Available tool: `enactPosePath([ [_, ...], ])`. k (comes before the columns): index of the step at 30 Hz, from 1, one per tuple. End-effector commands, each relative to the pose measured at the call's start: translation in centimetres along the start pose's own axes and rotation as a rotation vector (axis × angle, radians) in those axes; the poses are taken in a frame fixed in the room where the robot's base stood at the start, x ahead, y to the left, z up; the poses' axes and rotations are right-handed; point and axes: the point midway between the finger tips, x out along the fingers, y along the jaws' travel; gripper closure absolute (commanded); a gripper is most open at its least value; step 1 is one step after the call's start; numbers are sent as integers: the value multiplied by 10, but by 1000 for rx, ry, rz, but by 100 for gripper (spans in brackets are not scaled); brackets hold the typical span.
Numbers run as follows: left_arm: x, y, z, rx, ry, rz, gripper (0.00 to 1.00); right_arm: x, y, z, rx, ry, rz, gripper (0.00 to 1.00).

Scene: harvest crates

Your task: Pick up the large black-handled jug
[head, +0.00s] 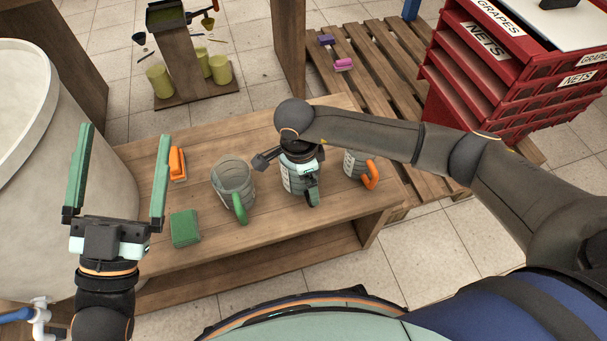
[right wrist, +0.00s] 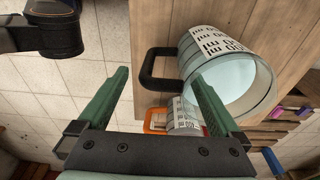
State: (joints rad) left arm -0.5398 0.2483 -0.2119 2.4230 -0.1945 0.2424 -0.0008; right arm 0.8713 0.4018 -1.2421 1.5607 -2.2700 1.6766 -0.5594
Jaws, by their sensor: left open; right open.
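The large black-handled jug (right wrist: 230,85) is clear with a printed white scale. In the right wrist view its black handle (right wrist: 158,68) lies ahead of and between the fingertips of my open right gripper (right wrist: 160,77); I cannot tell how far off it is. In the head view the jug (head: 291,183) stands on the wooden bench, partly hidden under my right wrist and gripper (head: 312,194). My left gripper (head: 124,134) is open and empty at the left, near the big pale tub.
A green-handled jug (head: 228,177) stands left of the black-handled one, an orange-handled jug (head: 355,163) right. A green block (head: 185,228) and an orange item (head: 178,164) lie on the wooden bench (head: 262,242). A pale tub (head: 25,120) is far left. Red crates (head: 470,75) stand beyond.

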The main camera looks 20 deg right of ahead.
Motion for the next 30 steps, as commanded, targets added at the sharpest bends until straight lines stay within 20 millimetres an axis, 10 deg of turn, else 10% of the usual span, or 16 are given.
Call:
enactPosePath([
  [12,-5,2,-66,78,281,19,0,45,0,0,0,-2,2,0],
  [22,-6,2,-76,87,320,23,0,50,-1,-1,1,-1,0,0],
  [30,-6,2,-76,87,319,22,0,50,-1,-1,0,-1,1,28],
])
